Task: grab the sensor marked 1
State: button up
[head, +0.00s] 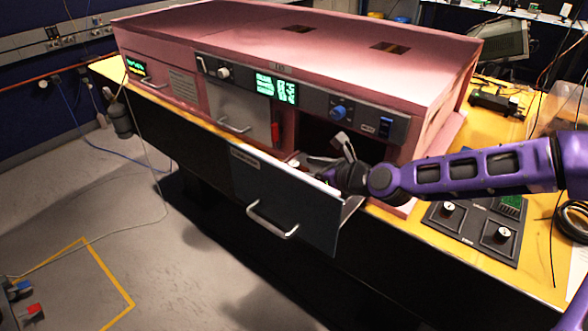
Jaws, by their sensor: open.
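No sensor with a readable "1" can be made out. Two small knob-like parts with pale tops, a rear one (448,208) and a front one (502,235), stand on a dark panel at the right; any marks on them are too small to read. My gripper (333,152) is open, at the end of my purple arm coming in from the right. It is above the pulled-out drawer (285,200), in front of the enclosure's dark opening. The drawer's inside is mostly hidden by its front and my gripper, so I cannot tell what lies there.
The pink enclosure (300,38) stands on a yellow-topped bench (470,262). Its front has a grey control panel with a green display (276,88) and a blue knob (339,112). The drawer sticks out over the floor. A green circuit board (512,203) lies at the right.

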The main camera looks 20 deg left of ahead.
jog(key=shift+x, duration=1.5)
grip_shut()
